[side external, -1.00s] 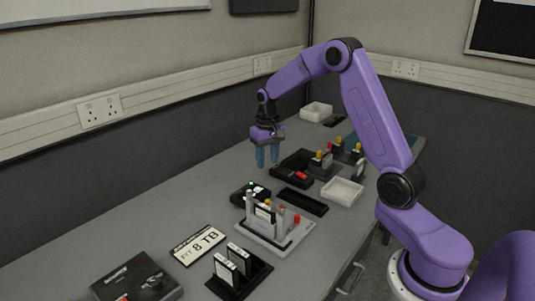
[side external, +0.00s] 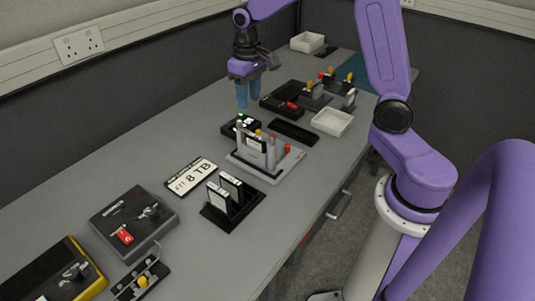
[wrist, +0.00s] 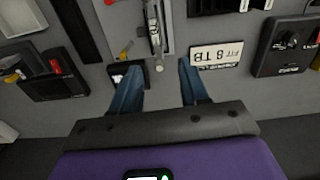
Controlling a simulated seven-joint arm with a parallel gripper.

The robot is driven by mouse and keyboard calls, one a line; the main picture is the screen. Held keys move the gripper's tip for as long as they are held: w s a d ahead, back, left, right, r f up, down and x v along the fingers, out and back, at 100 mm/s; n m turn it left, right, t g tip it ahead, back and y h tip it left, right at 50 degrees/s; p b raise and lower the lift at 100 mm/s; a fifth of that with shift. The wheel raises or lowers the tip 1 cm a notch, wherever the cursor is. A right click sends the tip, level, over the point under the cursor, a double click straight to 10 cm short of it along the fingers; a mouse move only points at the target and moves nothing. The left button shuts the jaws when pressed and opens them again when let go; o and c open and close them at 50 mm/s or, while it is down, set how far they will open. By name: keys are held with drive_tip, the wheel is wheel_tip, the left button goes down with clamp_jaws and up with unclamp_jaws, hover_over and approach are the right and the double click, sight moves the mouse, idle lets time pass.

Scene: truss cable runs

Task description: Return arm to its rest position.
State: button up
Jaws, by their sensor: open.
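My gripper (side external: 248,97) is purple with blue fingers and hangs above the far-left side of the grey bench (side external: 120,182). The fingers point down, are apart and hold nothing. In the wrist view the gripper (wrist: 156,82) shows a clear gap between its blue fingers. Below and beyond the fingers is a grey fixture (wrist: 153,55), which also shows in the side external view (side external: 265,160). A small black box with a green light (side external: 240,126) sits just below the fingertips, and they appear apart from it.
A white card reading "FIT 8 TB" (side external: 190,177) lies near a black rack (side external: 233,205) with upright drives. Black boxes with red parts (side external: 134,222) and yellow edges (side external: 55,272) are nearer. White trays (side external: 332,122) stand farther back. Bare bench lies along the wall.

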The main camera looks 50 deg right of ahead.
drive_tip(key=s+a+r+n, duration=0.2)
drive_tip(key=s+a+n, duration=0.5)
drive_tip(key=s, duration=0.7)
drive_tip(key=s+n, duration=0.5)
drive_tip(key=s, duration=1)
drive_tip(key=shift+s+f, duration=0.2)
drive_tip(key=shift+f, duration=0.1)
